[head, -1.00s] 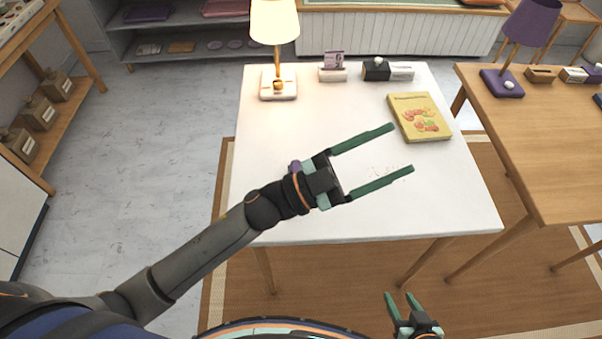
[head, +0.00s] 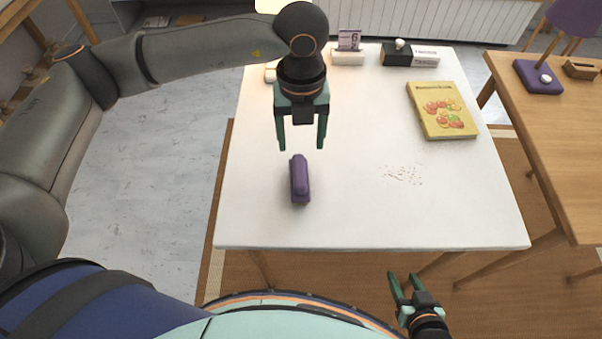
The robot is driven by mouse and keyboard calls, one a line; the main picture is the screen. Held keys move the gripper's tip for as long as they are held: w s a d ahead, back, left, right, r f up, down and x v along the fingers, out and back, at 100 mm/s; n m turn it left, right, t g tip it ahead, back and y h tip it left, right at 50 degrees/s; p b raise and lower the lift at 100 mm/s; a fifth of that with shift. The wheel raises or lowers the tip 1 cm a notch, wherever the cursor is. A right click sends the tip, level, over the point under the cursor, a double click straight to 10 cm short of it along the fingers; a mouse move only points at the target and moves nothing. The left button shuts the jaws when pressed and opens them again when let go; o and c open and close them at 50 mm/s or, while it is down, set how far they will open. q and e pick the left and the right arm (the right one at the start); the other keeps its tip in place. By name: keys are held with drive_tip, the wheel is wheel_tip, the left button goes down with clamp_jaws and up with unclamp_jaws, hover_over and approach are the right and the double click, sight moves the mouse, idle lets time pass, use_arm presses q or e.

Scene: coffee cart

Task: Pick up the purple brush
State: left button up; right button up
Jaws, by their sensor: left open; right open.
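The purple brush (head: 300,180) lies on the white table (head: 350,220), left of the table's middle, its long side running roughly front to back. My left gripper (head: 301,147) is open and empty, fingers pointing toward the table's front edge. Its fingertips appear just behind the brush's far end in the picture; their height above the table is hard to tell. My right gripper (head: 401,282) is open and empty, low in front of the table's front edge.
Crumbs (head: 402,174) lie scattered right of the brush. A yellow book (head: 442,110) lies at the back right. A card holder (head: 348,50) and a black-and-white box (head: 409,55) stand along the back edge. A wooden table (head: 560,130) stands to the right.

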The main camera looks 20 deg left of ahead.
use_arm(q)
hover_over(299, 170)
drive_tip(key=f, duration=0.5)
drive_tip(key=shift+s+d+f, duration=0.2)
drive_tip(key=shift+d+f, duration=0.05)
drive_tip(key=shift+f, duration=0.15)
drive_tip(key=shift+w+a+f, duration=0.1)
drive_tip(key=shift+w+f, duration=0.05)
drive_tip(key=shift+f, duration=1.35)
drive_tip(key=shift+w+a+f, duration=0.1)
drive_tip(key=shift+f, duration=1.4)
drive_tip(key=shift+c, duration=0.2)
clamp_jaws()
